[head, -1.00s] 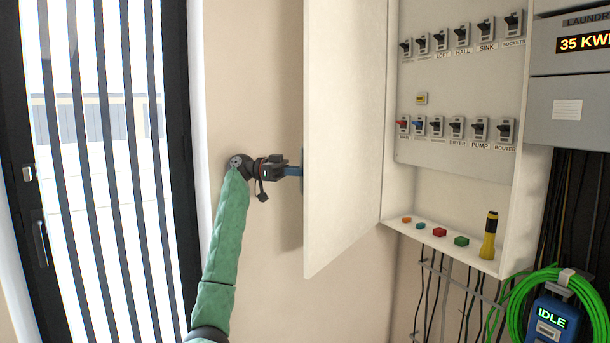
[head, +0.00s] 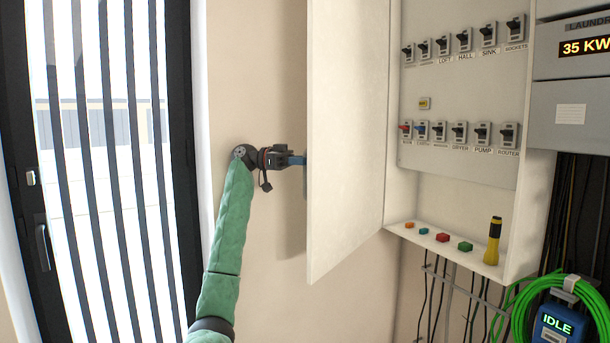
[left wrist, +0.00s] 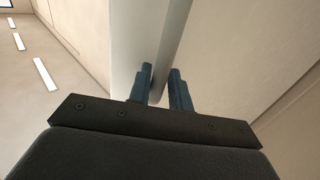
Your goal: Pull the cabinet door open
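The white cabinet door (head: 346,140) stands swung wide open, jutting out from the cabinet (head: 520,205) on its left side. My left gripper (head: 297,160) is on the outer, left side of the door near its free edge. The grey door handle (head: 305,181) shows only as a thin strip there, mostly hidden by the door. In the left wrist view, a pale upright bar, the handle (left wrist: 172,45), runs between the two blue fingers (left wrist: 161,78), which look closed on it. My right gripper is not in view.
Inside the cabinet are two rows of switches (head: 459,133). Colored blocks and a yellow-black torch (head: 493,241) stand on its bottom ledge. A green cable and blue charger (head: 556,322) hang at lower right. A barred glass door (head: 100,150) is at left, with bare wall between.

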